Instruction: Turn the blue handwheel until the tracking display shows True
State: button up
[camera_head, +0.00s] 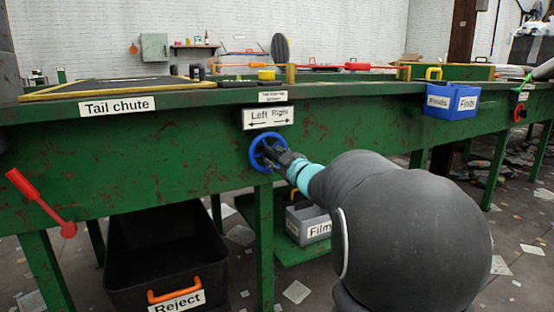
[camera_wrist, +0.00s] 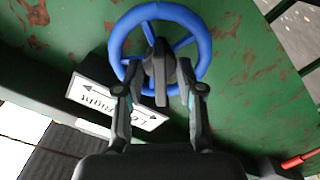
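The blue handwheel (camera_head: 254,151) is mounted on the green side of the belt frame, below a "Left Right" sign with arrows (camera_head: 268,117). My gripper (camera_head: 272,152) is at the wheel's middle. The exact contact is hidden by the dark fingers. A small white plate (camera_head: 272,96) sits above the sign; its print is too small to read. I cannot make out a True or False reading.
A red lever (camera_head: 40,203) is at the left, near the "Tail chute" label (camera_head: 117,106). A black Reject bin (camera_head: 165,255) and a grey Film box (camera_head: 308,225) stand below. A blue Finds box (camera_head: 450,101) hangs at the right. Litter lies on the floor.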

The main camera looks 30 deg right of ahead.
jog(key=shift+s, duration=0.1)
jog(key=s, duration=1.2)
jog(key=shift+d, duration=0.2)
jog(key=shift+w, duration=0.1)
